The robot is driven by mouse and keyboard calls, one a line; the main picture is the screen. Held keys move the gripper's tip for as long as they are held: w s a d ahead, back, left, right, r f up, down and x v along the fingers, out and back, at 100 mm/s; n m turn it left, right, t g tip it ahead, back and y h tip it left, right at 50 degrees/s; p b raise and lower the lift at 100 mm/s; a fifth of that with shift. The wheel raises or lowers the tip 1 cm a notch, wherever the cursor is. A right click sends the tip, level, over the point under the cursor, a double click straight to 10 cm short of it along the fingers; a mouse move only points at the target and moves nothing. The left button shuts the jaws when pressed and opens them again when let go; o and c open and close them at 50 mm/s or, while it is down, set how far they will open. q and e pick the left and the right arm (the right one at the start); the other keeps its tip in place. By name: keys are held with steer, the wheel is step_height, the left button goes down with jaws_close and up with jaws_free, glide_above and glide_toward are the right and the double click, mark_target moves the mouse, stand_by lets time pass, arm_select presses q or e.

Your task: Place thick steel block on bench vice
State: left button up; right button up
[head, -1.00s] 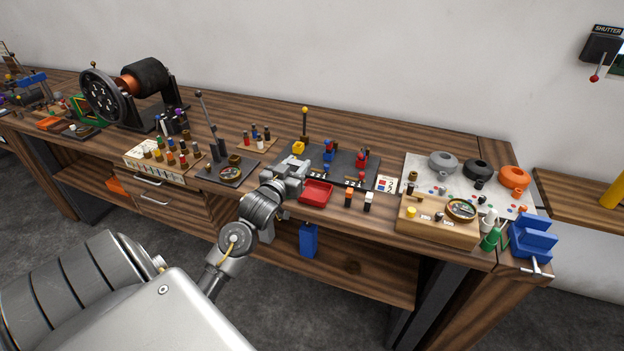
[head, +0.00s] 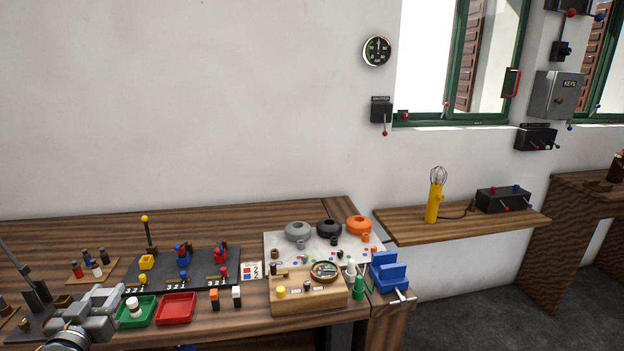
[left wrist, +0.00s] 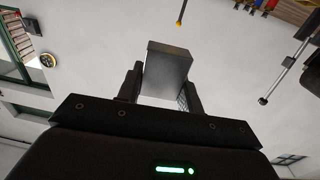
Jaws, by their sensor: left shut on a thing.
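The thick steel block (left wrist: 167,70) is a plain grey metal block. In the left wrist view it sits between the two dark fingers of my left gripper (left wrist: 160,88), which is shut on it. In the head view my left gripper (head: 103,303) is at the lower left, over the front of the workbench, and the block is hard to make out there. The blue bench vice (head: 389,272) is at the bench's right front corner, well to the right of the gripper. Its metal handle points forward. My right gripper is not in view.
A green tray (head: 140,311), a red tray (head: 176,309), a wooden box (head: 308,300) and a green bottle (head: 358,287) stand between gripper and vice. Levers rise from a dark panel (head: 200,268) behind. A wall shelf (head: 462,231) lies to the right.

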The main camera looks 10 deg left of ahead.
arm_select(q)
steer(key=d+f+m+h, duration=0.1)
steer(key=d+m+h, duration=0.2)
steer(key=d, duration=2.6)
steer(key=shift+d+f+t+h, duration=0.2)
steer(key=shift+d+t+h, duration=0.1)
steer(key=shift+h, duration=0.7)
steer(key=shift+a, duration=0.1)
